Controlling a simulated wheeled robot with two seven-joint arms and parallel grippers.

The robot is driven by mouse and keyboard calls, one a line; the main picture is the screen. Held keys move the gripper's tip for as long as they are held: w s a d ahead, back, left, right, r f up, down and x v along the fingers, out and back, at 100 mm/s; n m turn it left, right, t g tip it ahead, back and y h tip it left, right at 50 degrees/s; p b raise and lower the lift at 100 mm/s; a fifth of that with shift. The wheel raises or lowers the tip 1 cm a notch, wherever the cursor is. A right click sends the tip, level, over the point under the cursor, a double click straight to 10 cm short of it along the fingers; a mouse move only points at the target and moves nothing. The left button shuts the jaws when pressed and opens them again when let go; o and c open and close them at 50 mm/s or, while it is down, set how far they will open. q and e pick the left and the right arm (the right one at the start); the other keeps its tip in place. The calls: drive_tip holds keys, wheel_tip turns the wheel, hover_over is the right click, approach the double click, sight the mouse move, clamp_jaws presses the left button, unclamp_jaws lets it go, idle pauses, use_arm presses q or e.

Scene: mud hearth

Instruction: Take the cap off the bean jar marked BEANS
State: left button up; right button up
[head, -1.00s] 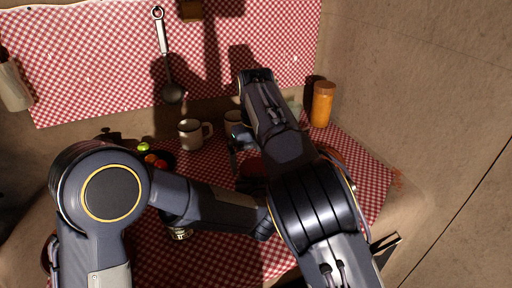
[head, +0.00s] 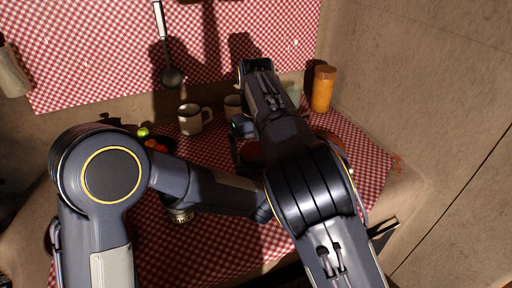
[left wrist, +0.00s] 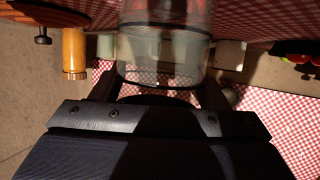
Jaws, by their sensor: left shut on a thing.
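A clear glass jar (left wrist: 165,55) shows upside down in the left wrist view, between the fingers of my left gripper (left wrist: 160,92). The fingers are shut at its mouth end, where a dark cap sits partly hidden by the gripper body. No BEANS lettering is readable, and I cannot tell whether cap and jar are apart. In the head view the arms hide this jar and my left gripper. My right gripper (head: 384,234) shows small and dark at the lower right, off the counter's front edge; its jaw opening is unclear.
An orange jar (head: 322,90) stands at the back right corner by the wall. Two mugs, a left one (head: 190,120) and another (head: 233,106), stand at the back. Tomatoes (head: 155,146) lie to the left. A ladle (head: 170,75) hangs above.

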drive_tip(key=shift+r, duration=2.3)
use_arm(q)
drive_tip(key=o, duration=2)
